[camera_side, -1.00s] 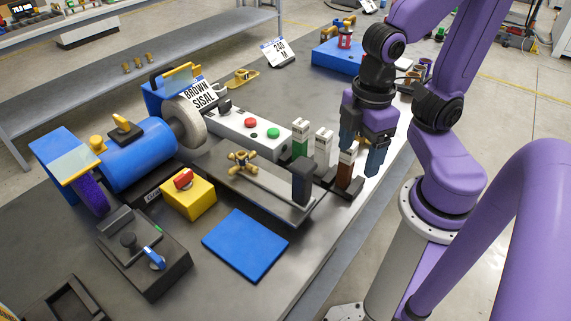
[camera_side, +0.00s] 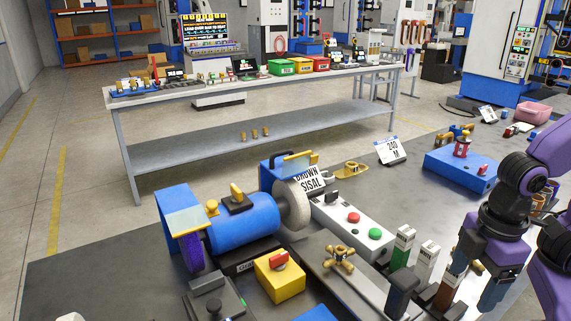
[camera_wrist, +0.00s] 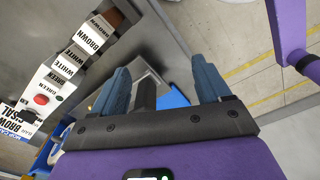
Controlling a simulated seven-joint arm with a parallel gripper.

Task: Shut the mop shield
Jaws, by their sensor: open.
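A blue two-wheel polishing machine (camera_side: 240,229) stands on the dark bench. At its left end a blue guard (camera_side: 172,204) covers a purple mop wheel (camera_side: 193,254). A clear, yellow-edged shield (camera_side: 187,221) slopes out over that wheel; its exact angle is hard to judge. At the right end a similar shield (camera_side: 298,163) stands above the pale sisal wheel (camera_side: 293,207). My gripper (camera_side: 492,293) is far to the right of both shields, beside the labelled compound bars. In the wrist view my gripper (camera_wrist: 162,82) has its fingers wide apart with nothing between them.
Bars labelled green (camera_side: 402,247), white (camera_side: 426,263) and brown (camera_side: 449,283) stand between my gripper and the machine. A sign (camera_side: 389,150) stands behind.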

